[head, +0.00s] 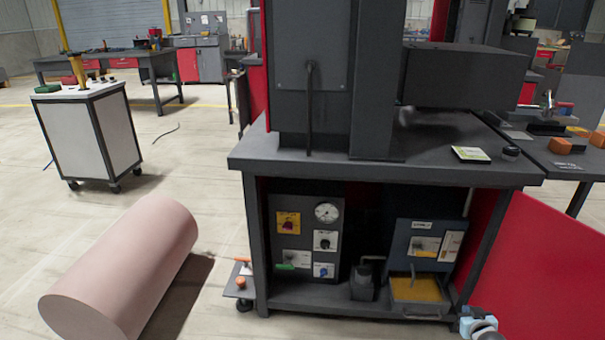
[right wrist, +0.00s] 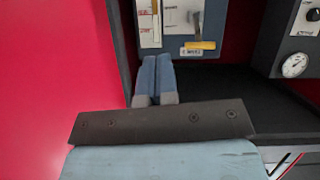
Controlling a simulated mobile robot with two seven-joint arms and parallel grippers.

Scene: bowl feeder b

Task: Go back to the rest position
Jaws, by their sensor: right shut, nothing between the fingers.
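My right gripper (head: 480,326) shows at the bottom right of the head view, low in front of the cabinet by the open red door. In the right wrist view its two blue-grey fingers (right wrist: 157,60) are together and empty. They point toward the cabinet's open lower bay. No contact between the fingers and the cabinet can be made out. My left gripper is not in view.
The dark workbench cabinet (head: 370,172) fills the middle. Its red door (head: 545,265) stands open at the right. A yellow-filled tray (head: 420,312) and control panels (head: 306,236) sit inside. A large pink cylinder (head: 125,268) lies on the left floor; a white cart (head: 90,137) stands beyond.

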